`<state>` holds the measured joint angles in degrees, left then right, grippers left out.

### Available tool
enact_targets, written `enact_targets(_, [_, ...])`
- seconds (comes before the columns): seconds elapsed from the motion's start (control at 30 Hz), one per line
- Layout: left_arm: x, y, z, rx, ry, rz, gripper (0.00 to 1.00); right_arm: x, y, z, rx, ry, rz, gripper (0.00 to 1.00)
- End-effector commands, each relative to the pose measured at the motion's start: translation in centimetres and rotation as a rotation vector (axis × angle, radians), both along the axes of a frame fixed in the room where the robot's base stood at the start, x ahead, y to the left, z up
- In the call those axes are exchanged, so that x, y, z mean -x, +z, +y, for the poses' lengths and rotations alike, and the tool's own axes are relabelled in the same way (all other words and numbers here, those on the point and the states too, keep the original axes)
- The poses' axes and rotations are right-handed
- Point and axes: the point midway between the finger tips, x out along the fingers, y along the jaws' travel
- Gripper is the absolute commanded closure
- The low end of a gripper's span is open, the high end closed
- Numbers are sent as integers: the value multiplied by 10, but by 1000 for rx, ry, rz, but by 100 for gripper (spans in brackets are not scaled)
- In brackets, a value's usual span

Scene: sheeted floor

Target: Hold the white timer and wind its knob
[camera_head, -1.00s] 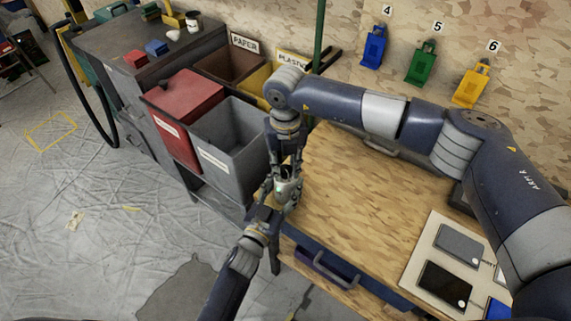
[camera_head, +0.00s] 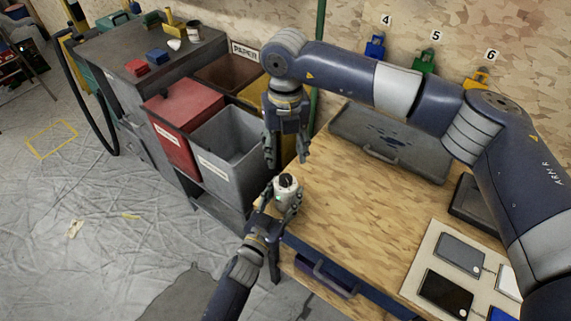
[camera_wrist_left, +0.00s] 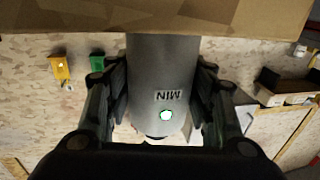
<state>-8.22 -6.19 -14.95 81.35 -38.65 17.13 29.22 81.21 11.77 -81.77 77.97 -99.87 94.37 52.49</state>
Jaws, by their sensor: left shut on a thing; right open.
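The white timer (camera_head: 284,195) is upright at the table's left edge, with a dark knob (camera_head: 287,180) on top and a small green light on its side. My left gripper (camera_head: 283,199) is shut on its body from below. In the left wrist view the timer (camera_wrist_left: 162,70) looks grey between both fingers, with upside-down "MIN" lettering and a bright round light; its knob cannot be made out there. My right gripper (camera_head: 286,161) points down just above the knob, fingers spread on either side and apart from it, holding nothing.
The wooden table (camera_head: 350,210) has clear room in the middle. A dark tray (camera_head: 390,145) lies at its back, and a board with several flat devices (camera_head: 447,291) at front right. Red (camera_head: 185,112) and grey (camera_head: 229,145) bins stand close left of the grippers.

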Motion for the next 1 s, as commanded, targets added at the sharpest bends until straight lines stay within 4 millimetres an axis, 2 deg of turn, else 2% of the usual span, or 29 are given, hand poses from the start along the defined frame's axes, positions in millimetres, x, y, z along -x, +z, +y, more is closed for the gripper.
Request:
enact_targets(0.1, [0,-1,1,-1,1,2,79,-1,20,0,-1,0,-3,52])
enact_targets(0.23, [0,-1,1,-1,1,2,79,0,31,0,0,0,-1,52])
enact_targets(0.67, [0,-1,1,-1,1,0,79,0,34,0,0,0,-1,52])
enact_targets(0.7, [0,0,1,-1,1,0,44,0,34,0,0,0,-1,52])
enact_targets(0.77, [0,0,1,-1,1,0,30,0,34,0,0,0,0,52])
enact_targets(0.8, [0,0,1,-1,1,0,27,0,34,0,0,0,0,52])
enact_targets(1.0, [0,0,0,-1,1,0,27,0,34,0,0,0,0,52])
